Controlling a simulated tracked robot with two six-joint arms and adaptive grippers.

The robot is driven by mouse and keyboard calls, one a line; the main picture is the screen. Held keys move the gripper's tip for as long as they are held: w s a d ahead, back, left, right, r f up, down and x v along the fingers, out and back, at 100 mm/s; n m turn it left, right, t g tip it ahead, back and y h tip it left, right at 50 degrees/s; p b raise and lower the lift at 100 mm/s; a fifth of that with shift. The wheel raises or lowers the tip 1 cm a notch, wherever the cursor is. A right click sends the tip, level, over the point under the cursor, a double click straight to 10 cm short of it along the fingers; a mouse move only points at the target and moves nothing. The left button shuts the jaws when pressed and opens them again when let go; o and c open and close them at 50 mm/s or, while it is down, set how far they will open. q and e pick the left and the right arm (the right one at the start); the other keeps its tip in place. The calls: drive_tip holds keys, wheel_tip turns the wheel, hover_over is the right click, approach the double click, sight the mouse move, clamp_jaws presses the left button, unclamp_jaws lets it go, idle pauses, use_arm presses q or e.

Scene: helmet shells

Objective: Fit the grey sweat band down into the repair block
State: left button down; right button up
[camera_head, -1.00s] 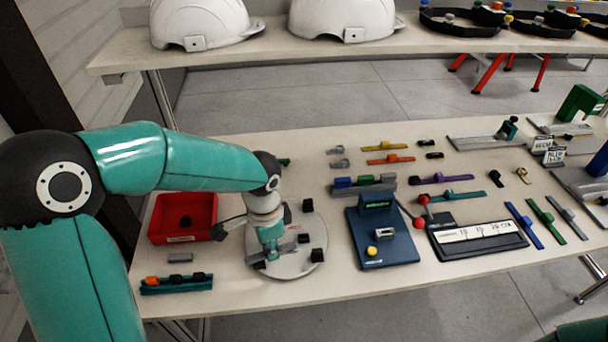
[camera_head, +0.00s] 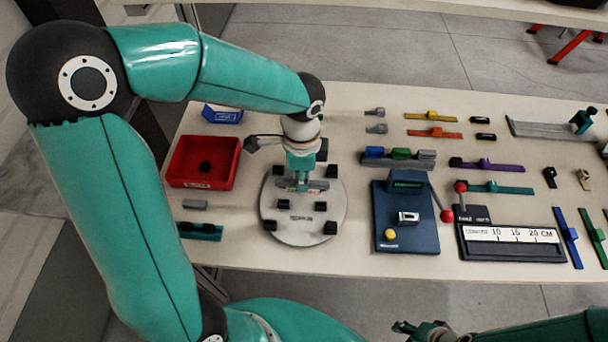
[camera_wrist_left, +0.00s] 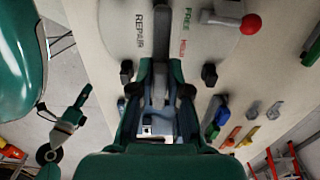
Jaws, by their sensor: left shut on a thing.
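My left gripper (camera_head: 302,184) is over the back half of a round grey plate (camera_head: 300,236). It is shut on a grey bar-like piece (camera_head: 318,185), which fits the grey sweat band. The fingers hide much of it, and I cannot tell whether it touches the plate. Several black blocks (camera_head: 283,204) stand on the plate around the gripper. The wrist view shows the word REPAIR on the plate (camera_wrist_left: 115,20), but I cannot tell which blocks form the repair block. My right gripper (camera_head: 420,329) is at the bottom edge of the head view, its jaws unclear.
A red bin (camera_head: 205,143) stands left of the plate. A blue fixture (camera_head: 405,238) with a yellow knob is close on the right, then a measuring board (camera_head: 507,250). Coloured strips and clips lie farther right. Bare tabletop shows in front of the plate.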

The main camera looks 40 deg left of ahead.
use_arm(q)
drive_tip(key=shift+f+b, duration=2.2)
drive_tip(key=shift+f, duration=0.6)
drive_tip(key=shift+s+f+b, duration=0.1)
drive_tip(key=shift+f+b, duration=0.85)
drive_tip(key=shift+f, duration=0.15)
drive_tip(key=c, duration=1.1)
unclamp_jaws()
drive_tip(key=shift+o, duration=0.2)
drive_tip(key=shift+r, duration=0.1)
wheel_tip(320, 180, up, 12)
drive_tip(key=shift+f, duration=0.15)
